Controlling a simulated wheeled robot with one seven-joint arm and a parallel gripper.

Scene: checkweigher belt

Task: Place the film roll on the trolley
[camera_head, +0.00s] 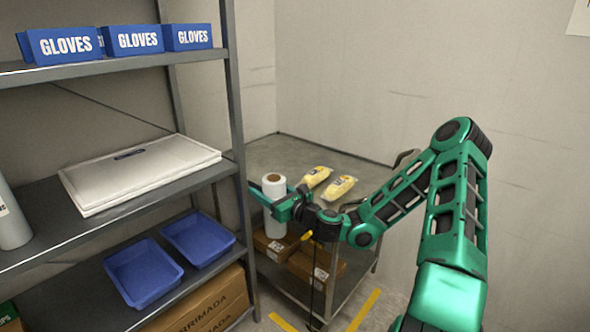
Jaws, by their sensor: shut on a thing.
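The film roll (274,185) is a white upright cylinder with a brown core at its top end. My gripper (272,204) is shut around its middle, and the green fingers hide part of it. The trolley (262,155) is a grey metal cart in the corner, with a flat top and a lower shelf. The roll shows in front of the trolley's near left part. I cannot tell whether its base touches the top or hangs in front of the edge.
Two yellow packs (341,187) lie on the trolley top, right of the roll. Cardboard boxes (312,268) sit on its lower shelf. A grey shelf rack (235,100) stands close on the left, with blue glove boxes (135,40), a white lid (140,172) and blue trays (145,274).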

